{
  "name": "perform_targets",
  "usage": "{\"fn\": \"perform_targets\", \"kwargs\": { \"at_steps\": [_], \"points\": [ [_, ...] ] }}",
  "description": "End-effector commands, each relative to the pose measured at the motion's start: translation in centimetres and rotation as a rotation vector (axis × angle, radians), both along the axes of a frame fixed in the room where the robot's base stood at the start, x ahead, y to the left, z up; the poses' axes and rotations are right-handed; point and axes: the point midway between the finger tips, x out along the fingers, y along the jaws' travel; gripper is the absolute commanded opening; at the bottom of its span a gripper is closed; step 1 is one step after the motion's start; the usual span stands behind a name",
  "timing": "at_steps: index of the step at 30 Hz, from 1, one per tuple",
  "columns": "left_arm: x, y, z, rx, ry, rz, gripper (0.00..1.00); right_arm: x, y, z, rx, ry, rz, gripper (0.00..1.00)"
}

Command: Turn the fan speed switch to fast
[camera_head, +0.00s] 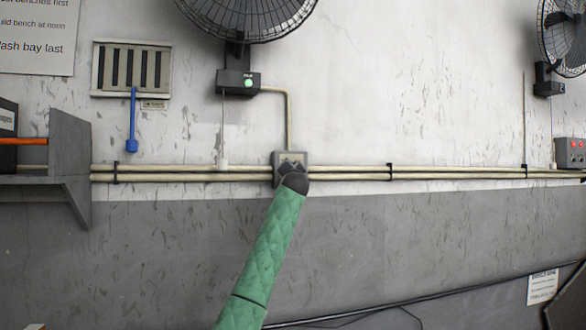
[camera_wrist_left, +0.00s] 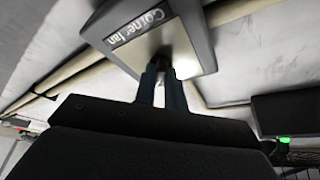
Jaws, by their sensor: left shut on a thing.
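The grey switch box (camera_head: 281,158) sits on the wall pipes below the middle fan. The wrist view shows this box (camera_wrist_left: 203,34) close up, with a label (camera_wrist_left: 140,23) reading "Corner fan". My left gripper (camera_head: 290,169) is at the front of the box, its green-sleeved arm rising from below. In the wrist view my left gripper's two fingers (camera_wrist_left: 163,72) are close together, shut on the switch knob at the box face. The knob is mostly hidden by the fingers, so its setting cannot be read. My right gripper is not in view.
The fan (camera_head: 242,12) hangs above, with a green light on its dark control unit (camera_head: 238,82). A second fan (camera_head: 563,38) and a box with red buttons (camera_head: 570,153) are at right. A grey shelf bracket (camera_head: 68,160) juts out at left.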

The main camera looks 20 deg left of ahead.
Motion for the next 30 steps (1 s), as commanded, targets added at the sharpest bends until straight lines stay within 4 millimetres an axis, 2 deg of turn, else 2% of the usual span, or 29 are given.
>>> {"fn": "perform_targets", "kwargs": {
  "at_steps": [18, 19, 22, 30],
  "points": [
    [-0.08, -0.04, 0.25, 0.038, 0.023, -0.001, 0.00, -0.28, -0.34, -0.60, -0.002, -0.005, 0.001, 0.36],
    [-0.08, -0.04, 0.25, 0.038, 0.023, -0.001, 0.14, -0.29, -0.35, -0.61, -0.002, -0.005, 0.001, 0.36],
    [-0.07, -0.03, 0.22, 0.038, 0.023, -0.001, 0.33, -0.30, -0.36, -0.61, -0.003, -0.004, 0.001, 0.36],
    [-0.05, -0.01, 0.11, 0.036, 0.023, 0.000, 0.34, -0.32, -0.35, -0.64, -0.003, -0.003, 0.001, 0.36]
  ]
}}
